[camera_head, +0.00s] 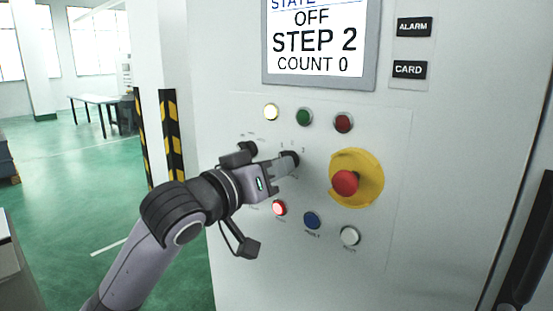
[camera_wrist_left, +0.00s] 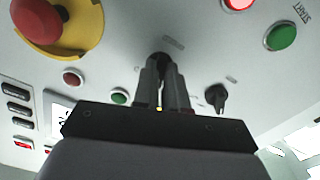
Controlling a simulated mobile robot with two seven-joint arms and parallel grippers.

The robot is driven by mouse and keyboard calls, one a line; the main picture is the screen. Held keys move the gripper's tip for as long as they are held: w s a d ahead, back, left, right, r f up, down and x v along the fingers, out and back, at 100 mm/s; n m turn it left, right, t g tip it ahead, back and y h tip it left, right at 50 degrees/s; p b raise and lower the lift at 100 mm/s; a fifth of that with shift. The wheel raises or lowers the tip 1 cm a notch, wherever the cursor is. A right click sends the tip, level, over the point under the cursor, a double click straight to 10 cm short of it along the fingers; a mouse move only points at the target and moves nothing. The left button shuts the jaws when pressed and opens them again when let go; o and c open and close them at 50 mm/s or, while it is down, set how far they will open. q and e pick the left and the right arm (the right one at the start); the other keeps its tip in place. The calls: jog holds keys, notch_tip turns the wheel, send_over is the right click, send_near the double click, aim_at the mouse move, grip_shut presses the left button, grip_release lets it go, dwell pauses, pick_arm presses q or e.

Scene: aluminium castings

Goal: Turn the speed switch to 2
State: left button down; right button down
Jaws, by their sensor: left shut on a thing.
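The speed switch (camera_head: 291,157) is a dark rotary knob on the light grey control panel, with small position marks above it; a 2 seems to stand at its upper right. My left gripper (camera_head: 284,163) reaches it from the left and is shut on it. In the left wrist view the two fingers (camera_wrist_left: 161,85) close around the dark knob (camera_wrist_left: 160,58). They hide most of it, so I cannot tell which mark it points to. My right gripper is not in view.
A red emergency stop (camera_head: 345,183) on a yellow disc is close right of the switch. Another dark rotary switch (camera_head: 247,148) is left of it. Lamps and buttons sit above and below, including a lit red one (camera_head: 279,208). The screen (camera_head: 318,40) reads OFF, STEP 2, COUNT 0.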

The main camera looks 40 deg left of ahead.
pick_arm(q)
jog(key=shift+r+m+p, duration=0.1)
jog(key=shift+m+p, duration=0.75)
jog(key=shift+m, duration=1.05)
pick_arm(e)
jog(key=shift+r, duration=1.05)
pick_arm(q)
jog(key=shift+a, duration=0.1)
jog(key=c, duration=1.2)
grip_release()
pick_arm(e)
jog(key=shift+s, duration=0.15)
